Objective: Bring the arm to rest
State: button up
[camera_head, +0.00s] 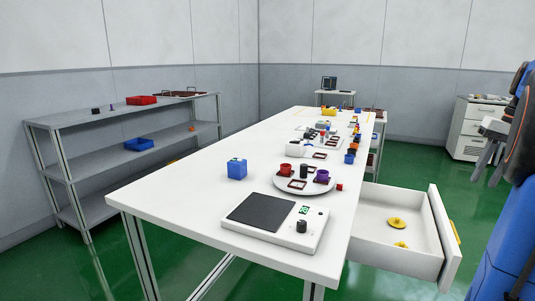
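My gripper (484,183) hangs at the right edge of the head view, beside my blue and dark arm. Its two grey fingers point down and stand apart with a gap between them. I see nothing held between them. It is in front of the white drawer cabinet (468,145) in the picture and to the right of the long white table (190,205), clear of the tabletop.
An open drawer (385,262) with yellow pieces juts from the table's right side. A scale (262,213), blue cube (237,169) and round tray (283,187) occupy the near tabletop. A grey shelf (90,168) stands left. Green floor is free between drawer and cabinet.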

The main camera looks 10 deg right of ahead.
jog(key=s+a+f+n+h, duration=0.1)
jog(key=a+f, duration=0.2)
jog(key=a, duration=0.9)
jog(key=a+f+n+h, duration=0.1)
jog(key=a+f+n, duration=0.1)
jog(key=a, duration=1)
jog(key=s+a+f+n+t, duration=0.3)
jog(key=s+a+f, duration=0.9)
jog(key=a+f, duration=0.2)
jog(key=shift+s+a+f+n+t, duration=0.2)
jog(key=shift+a+f+n+t, duration=0.1)
jog(key=shift+a, duration=0.75)
